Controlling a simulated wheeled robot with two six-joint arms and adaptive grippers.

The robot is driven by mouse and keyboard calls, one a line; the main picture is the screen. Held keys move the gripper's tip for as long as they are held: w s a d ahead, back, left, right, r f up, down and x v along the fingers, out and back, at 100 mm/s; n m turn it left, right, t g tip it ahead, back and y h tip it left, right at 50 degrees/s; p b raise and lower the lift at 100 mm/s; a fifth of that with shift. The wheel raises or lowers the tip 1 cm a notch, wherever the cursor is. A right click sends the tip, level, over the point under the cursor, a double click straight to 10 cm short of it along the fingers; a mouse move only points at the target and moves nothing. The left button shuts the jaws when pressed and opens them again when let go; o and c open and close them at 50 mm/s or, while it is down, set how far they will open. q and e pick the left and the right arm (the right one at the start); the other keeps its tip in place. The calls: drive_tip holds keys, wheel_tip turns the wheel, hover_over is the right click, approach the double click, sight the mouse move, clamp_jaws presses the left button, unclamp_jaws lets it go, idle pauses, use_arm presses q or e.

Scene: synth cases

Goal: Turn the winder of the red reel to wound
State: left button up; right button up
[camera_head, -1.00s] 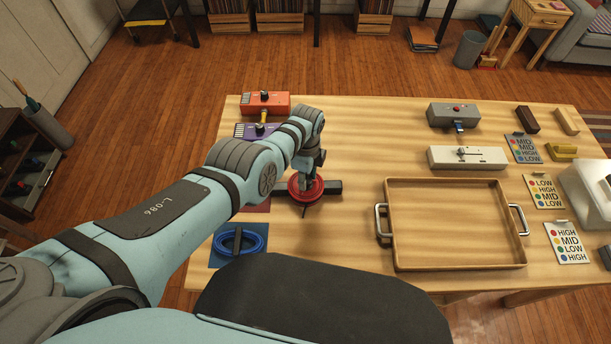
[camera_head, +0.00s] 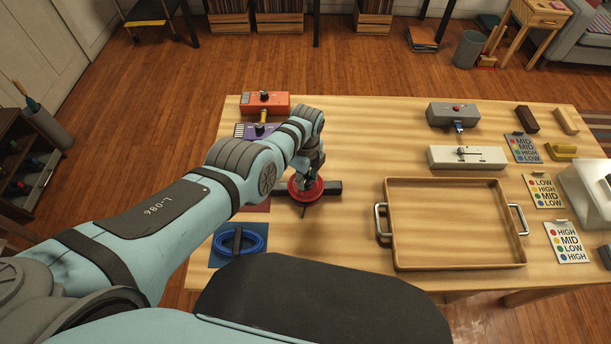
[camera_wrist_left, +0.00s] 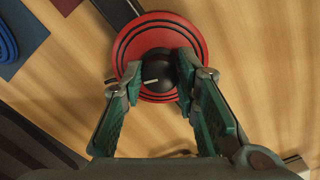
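The red reel (camera_head: 318,193) lies on the table in front of a dark block, partly hidden by my left gripper (camera_head: 304,184) in the head view. In the left wrist view the red reel (camera_wrist_left: 139,35) shows as a round disc with dark rings. Its winder (camera_wrist_left: 159,68) is a black knob at the middle with a short white mark pointing left. My left gripper (camera_wrist_left: 159,70) is over the disc with its fingers spread on either side of the knob; whether a fingertip touches it is hard to tell. My right gripper is not in view.
A blue coil (camera_head: 258,243) on a blue mat lies at the near left. A wooden tray (camera_head: 455,265) with metal handles stands right of the reel. Grey (camera_head: 441,113) and white (camera_head: 437,157) boxes stand farther back.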

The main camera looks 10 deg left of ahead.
sight(306, 179)
use_arm(q)
drive_tip(key=o, duration=0.3)
drive_tip(key=shift+w+d+r, duration=0.1)
drive_tip(key=shift+w+r, duration=0.1)
drive_tip(key=shift+r, duration=0.2)
wheel_tip(306, 179, up, 11)
drive_tip(key=shift+s+r, duration=0.1)
drive_tip(key=shift+s, duration=0.05)
idle(0.4)
